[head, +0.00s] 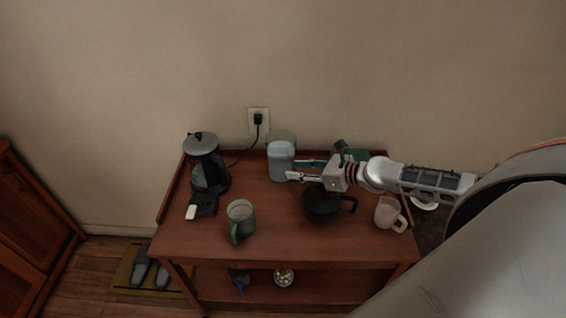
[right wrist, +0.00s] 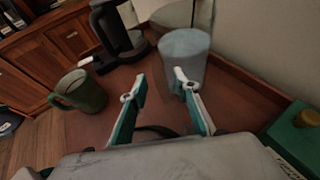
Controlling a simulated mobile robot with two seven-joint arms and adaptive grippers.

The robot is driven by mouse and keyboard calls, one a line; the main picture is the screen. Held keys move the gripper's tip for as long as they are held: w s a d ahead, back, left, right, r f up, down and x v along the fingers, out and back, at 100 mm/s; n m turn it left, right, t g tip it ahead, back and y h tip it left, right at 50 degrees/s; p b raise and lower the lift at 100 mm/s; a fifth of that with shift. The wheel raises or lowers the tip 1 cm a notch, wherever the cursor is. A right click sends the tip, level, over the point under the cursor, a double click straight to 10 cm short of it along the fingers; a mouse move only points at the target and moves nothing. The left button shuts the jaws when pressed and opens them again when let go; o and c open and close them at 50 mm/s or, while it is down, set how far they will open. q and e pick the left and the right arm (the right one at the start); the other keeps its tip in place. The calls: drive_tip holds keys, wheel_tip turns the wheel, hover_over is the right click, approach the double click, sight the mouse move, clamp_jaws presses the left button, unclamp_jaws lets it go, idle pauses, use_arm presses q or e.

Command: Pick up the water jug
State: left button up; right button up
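The water jug, a pale blue-grey rounded cylinder (head: 281,158), stands upright at the back middle of the wooden table. In the right wrist view the jug (right wrist: 184,52) is just ahead of the fingertips, more in line with the right-hand finger, which overlaps its lower part. My right gripper (head: 293,170) comes in from the right at the jug's right side; it is open and empty. Its two spread fingers also show in the right wrist view (right wrist: 160,82). I cannot tell whether a fingertip touches the jug. My left gripper is out of view.
A coffee maker (head: 202,160) stands left of the jug and a green mug (head: 240,216) in front left. A dark pot (head: 321,203) sits below my right gripper. A pale mug (head: 387,212) is at the right. The wall (head: 330,80) rises behind the table (head: 275,240).

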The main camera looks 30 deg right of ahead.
drive_tip(key=shift+s, duration=0.1)
clamp_jaws()
drive_tip(key=shift+r, duration=0.1)
drive_tip(key=shift+w+r, duration=0.2)
